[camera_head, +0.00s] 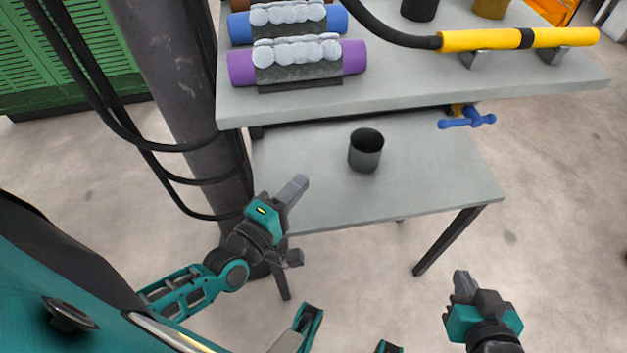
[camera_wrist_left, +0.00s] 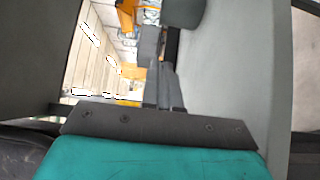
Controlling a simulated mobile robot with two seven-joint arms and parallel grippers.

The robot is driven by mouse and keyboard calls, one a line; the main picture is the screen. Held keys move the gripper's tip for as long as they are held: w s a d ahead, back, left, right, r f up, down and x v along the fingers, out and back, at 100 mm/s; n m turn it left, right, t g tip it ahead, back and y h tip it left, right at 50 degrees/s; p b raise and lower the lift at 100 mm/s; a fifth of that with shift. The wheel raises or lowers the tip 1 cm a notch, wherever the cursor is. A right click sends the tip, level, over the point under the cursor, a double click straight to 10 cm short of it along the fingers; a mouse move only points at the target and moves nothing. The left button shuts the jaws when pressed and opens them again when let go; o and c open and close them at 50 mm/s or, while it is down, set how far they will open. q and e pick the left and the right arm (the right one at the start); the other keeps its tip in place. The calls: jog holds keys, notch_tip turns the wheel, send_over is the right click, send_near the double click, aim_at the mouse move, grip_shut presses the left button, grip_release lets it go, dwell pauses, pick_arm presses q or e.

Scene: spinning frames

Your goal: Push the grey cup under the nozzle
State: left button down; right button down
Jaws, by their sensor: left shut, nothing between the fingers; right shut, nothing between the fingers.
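The grey cup (camera_head: 365,158) stands upright on the lower grey table (camera_head: 430,185), left of the nozzle with the blue handle (camera_head: 466,118), which hangs at the upper table's front edge. The nozzle's outlet is too small to make out. My left gripper (camera_head: 295,189) is shut and empty, over the lower table's left front part, left of and nearer than the cup, apart from it. In the left wrist view the shut fingers (camera_wrist_left: 160,75) point up the picture, and part of the cup (camera_wrist_left: 183,12) shows at the top. My right gripper (camera_head: 462,282) is shut and empty, off the table at lower right.
The upper table (camera_head: 420,85) overhangs the lower one's back. It carries rollers, including a purple one (camera_head: 241,68), and a yellow bar (camera_head: 485,39) with a black hose. A dark column (camera_head: 180,90) with hanging cables stands at left. The lower table is clear around the cup.

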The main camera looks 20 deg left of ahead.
pick_arm(q)
jog(key=b, duration=0.1)
send_near(351, 145)
jog(key=w, duration=0.1)
jog(key=w+a, duration=0.1)
jog(key=w, duration=0.1)
jog(key=w+a, duration=0.1)
jog(key=shift+w+f, duration=0.2)
jog(key=shift+w+d, duration=0.3)
jog(key=shift+d, duration=0.2)
jog(key=shift+w+d, duration=0.25)
jog(key=shift+d, duration=0.3)
jog(key=shift+w+d, duration=0.25)
jog(key=shift+d, duration=0.2)
pick_arm(e)
jog(key=shift+s+d+f, duration=0.1)
jog(key=shift+f, duration=0.75)
